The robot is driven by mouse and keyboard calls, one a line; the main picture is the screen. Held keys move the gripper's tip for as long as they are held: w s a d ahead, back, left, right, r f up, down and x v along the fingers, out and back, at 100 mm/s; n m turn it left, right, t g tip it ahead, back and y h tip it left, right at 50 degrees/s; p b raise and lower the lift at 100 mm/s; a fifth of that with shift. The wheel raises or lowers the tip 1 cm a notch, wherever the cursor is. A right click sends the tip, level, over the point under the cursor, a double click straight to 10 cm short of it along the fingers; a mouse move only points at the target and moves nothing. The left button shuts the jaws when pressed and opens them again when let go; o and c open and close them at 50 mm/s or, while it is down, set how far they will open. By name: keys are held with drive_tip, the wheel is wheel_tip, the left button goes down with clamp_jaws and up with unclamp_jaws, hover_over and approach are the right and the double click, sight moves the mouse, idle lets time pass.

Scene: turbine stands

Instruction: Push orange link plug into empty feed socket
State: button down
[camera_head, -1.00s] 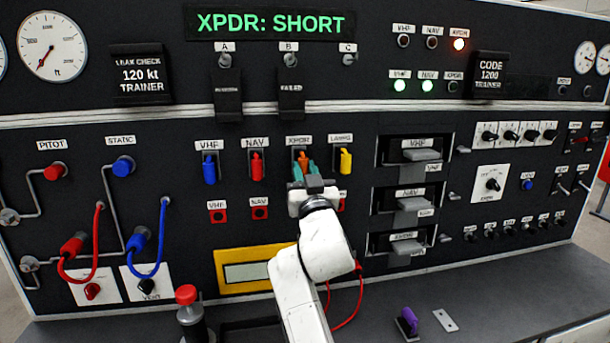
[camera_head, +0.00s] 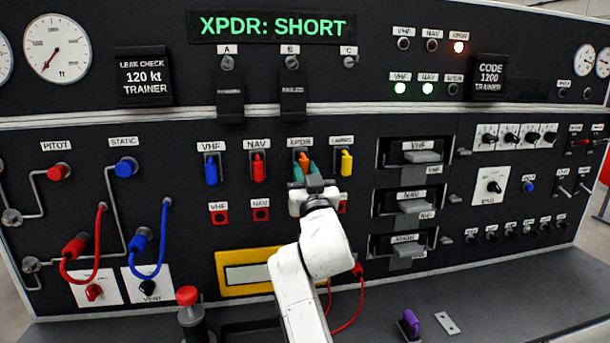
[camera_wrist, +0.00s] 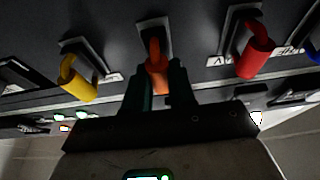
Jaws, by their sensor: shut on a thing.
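The orange link plug (camera_head: 304,159) is at the XPDR position on the panel, and it also shows in the wrist view (camera_wrist: 157,72). My gripper (camera_head: 304,174) is shut on it, with its teal fingers on either side, also seen in the wrist view (camera_wrist: 158,90). The plug's far end meets the XPDR socket plate (camera_wrist: 153,33). How deep it sits cannot be told. The display (camera_head: 272,26) reads "XPDR: SHORT".
A blue plug (camera_head: 211,170) and a red plug (camera_head: 258,167) sit to the left, and a yellow plug (camera_head: 346,162) close to the right. Drawer handles (camera_head: 422,156) protrude further right. A purple object (camera_head: 410,322) lies on the bench.

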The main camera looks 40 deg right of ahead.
drive_tip(key=shift+w+r, duration=0.2)
drive_tip(key=shift+r, duration=0.05)
drive_tip(key=c, duration=1.4)
unclamp_jaws()
drive_tip(key=shift+o, duration=1)
drive_tip(key=shift+w+d+f, duration=0.2)
drive_tip(key=shift+w+d, duration=0.05)
drive_tip(key=shift+d, duration=0.1)
drive_tip(key=shift+o, duration=0.7)
drive_tip(key=o, duration=0.4)
drive_tip(key=shift+s+a, duration=0.1)
drive_tip(key=shift+s, duration=0.05)
drive_tip(key=shift+c, duration=0.2)
drive_tip(key=b+v, duration=0.2)
drive_tip(key=v, duration=0.5)
drive_tip(key=shift+f, duration=0.1)
